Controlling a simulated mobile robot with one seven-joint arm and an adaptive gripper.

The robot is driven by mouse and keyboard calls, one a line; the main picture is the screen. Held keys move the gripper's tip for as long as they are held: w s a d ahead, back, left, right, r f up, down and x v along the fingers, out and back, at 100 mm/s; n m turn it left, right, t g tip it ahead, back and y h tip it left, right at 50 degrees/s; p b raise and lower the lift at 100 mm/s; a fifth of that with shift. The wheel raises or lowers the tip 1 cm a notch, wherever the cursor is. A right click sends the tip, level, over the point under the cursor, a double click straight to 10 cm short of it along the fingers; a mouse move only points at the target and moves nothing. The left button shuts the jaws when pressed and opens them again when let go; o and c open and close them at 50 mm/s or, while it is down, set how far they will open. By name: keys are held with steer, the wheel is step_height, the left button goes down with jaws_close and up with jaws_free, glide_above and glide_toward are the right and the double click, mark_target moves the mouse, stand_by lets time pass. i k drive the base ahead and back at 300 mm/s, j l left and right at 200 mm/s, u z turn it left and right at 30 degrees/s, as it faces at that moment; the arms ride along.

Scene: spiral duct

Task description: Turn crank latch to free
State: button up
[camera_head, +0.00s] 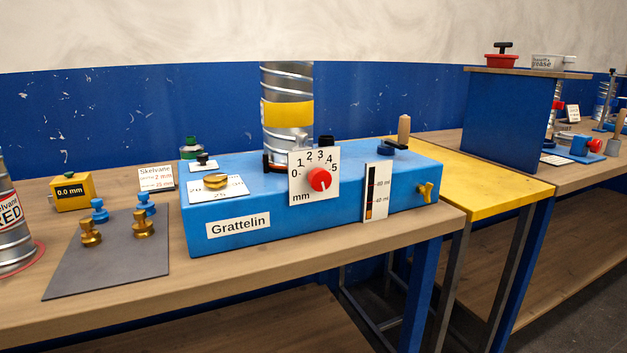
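The blue machine labelled Grattelin (340,222) stands on the wooden bench. On its top right end is a small crank with a dark blue arm (394,149) and an upright wooden handle (404,129). I take this to be the crank latch; no free or locked mark can be read beside it. A yellow wing knob (426,193) is on the front face at the right. A red dial knob (319,179) sits on a white 0 to 5 mm scale. My gripper is not in view.
A spiral metal duct (288,145) with a yellow band rises behind the dial. A brass knob (217,181) and green-topped part (190,147) are at the left. A grey mat (110,265) holds several brass and blue pieces. A yellow table (490,180) to the right is bare.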

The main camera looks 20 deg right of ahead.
mark_target(425, 190)
steer(key=k+l, duration=0.1)
steer(key=l, duration=0.35)
steer(key=k+l, duration=0.1)
steer(key=l, duration=0.3)
steer(key=k+l, duration=0.1)
steer(key=l, duration=0.35)
steer(key=k+z, duration=0.05)
